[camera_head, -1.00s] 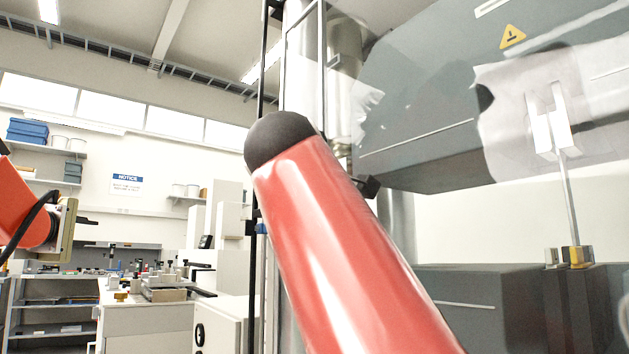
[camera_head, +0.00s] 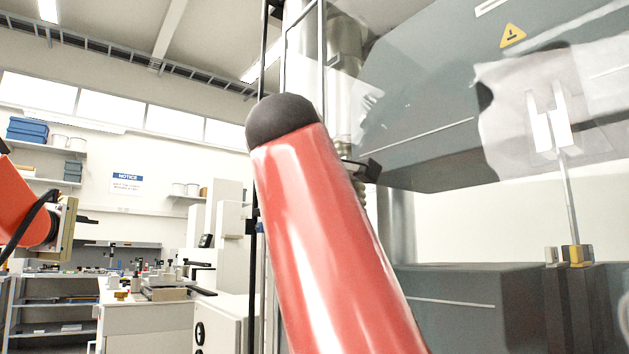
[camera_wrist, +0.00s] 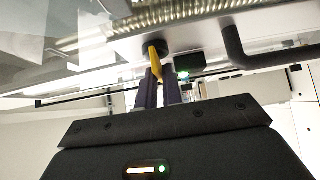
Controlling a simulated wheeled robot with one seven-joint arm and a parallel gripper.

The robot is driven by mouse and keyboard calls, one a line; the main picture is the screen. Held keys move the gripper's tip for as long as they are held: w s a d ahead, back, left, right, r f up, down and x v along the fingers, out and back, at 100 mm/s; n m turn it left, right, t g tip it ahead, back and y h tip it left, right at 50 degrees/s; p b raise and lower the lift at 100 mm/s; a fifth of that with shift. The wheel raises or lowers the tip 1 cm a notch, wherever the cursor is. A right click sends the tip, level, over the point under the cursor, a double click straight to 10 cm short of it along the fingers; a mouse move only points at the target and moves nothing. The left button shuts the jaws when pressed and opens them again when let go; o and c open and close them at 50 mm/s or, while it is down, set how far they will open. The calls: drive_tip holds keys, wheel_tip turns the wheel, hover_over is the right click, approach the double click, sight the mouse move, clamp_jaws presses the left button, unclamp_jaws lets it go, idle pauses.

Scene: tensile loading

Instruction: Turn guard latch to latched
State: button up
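The guard latch (camera_wrist: 155,59) shows in the wrist view as a yellow lever with a dark round base, just under the lower edge of the clear guard (camera_wrist: 75,57). My gripper (camera_wrist: 160,75) has its two dark purple fingers close together, one each side of the lever's near end, and looks shut on it. The exact contact is partly hidden by the fingertips.
A black bent handle (camera_wrist: 237,47) is right of the latch in the wrist view. A small green light (camera_wrist: 183,73) shows beside the fingers. In the head view the grey machine (camera_head: 440,130) fills the right, with a workbench (camera_head: 150,315) at the lower left.

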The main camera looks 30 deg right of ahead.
drive_tip(key=o, duration=0.4)
drive_tip(key=shift+c, duration=0.2)
drive_tip(key=b+v, duration=0.1)
drive_tip(key=v, duration=0.6)
drive_tip(key=shift+s+a, duration=0.2)
drive_tip(key=shift+s, duration=0.15)
